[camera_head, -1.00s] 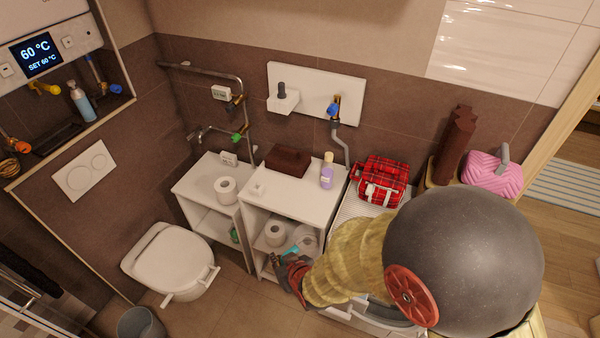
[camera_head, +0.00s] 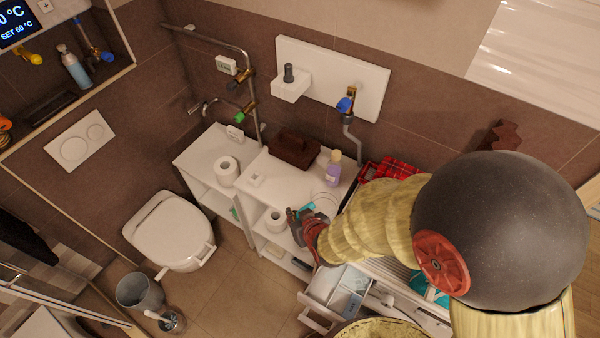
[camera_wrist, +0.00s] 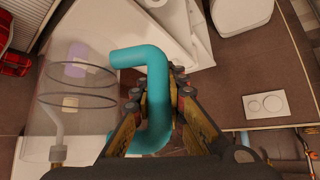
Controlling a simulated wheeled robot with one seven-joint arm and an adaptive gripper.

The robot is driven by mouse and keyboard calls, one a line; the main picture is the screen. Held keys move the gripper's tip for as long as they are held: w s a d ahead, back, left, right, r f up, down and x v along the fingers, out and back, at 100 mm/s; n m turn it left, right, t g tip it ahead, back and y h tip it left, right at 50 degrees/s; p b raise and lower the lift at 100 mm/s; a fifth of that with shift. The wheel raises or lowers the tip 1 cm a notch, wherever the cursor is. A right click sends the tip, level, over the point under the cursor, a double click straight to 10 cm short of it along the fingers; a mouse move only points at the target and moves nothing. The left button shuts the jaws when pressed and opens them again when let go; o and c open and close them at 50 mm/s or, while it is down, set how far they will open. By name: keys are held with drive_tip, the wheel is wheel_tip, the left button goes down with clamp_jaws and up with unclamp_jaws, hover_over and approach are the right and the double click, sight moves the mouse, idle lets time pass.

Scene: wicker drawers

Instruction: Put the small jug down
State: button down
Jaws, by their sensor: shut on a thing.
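The small jug has a clear body (camera_wrist: 75,120) and a thick teal handle (camera_wrist: 158,60), seen in the wrist view. My gripper (camera_wrist: 157,92) is shut on the handle, with fingers on both sides of it. The clear body lies to the left of the gripper there, with a white surface and a lilac bottle showing through it. In the head view, my gripper (camera_head: 298,226) is at the front of the white shelf unit. A bit of teal handle (camera_head: 306,208) shows just above it; the clear body is hard to make out. I cannot tell whether the jug touches anything.
The shelf unit's white top (camera_head: 290,188) holds a dark brown box (camera_head: 297,149) and a lilac bottle (camera_head: 333,170). A toilet roll (camera_head: 275,221) stands on the shelf below. A white drawer (camera_head: 340,292) with things inside is open. A toilet (camera_head: 168,230) stands left; a bin (camera_head: 139,291) is on the floor.

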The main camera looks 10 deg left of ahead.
drive_tip(key=x, duration=0.5)
drive_tip(key=w+r+x, duration=0.1)
drive_tip(key=x, duration=0.4)
drive_tip(key=w+a+r+x, duration=0.1)
drive_tip(key=x, duration=0.4)
drive_tip(key=shift+w+a+f, duration=0.25)
drive_tip(key=shift+w+f, duration=0.1)
drive_tip(key=shift+f, duration=0.1)
drive_tip(key=shift+w+a+f, duration=0.1)
drive_tip(key=shift+f, duration=1.55)
drive_tip(key=shift+b, duration=0.3)
drive_tip(key=shift+f, duration=0.2)
drive_tip(key=c, duration=1.8)
unclamp_jaws()
drive_tip(key=shift+r, duration=0.1)
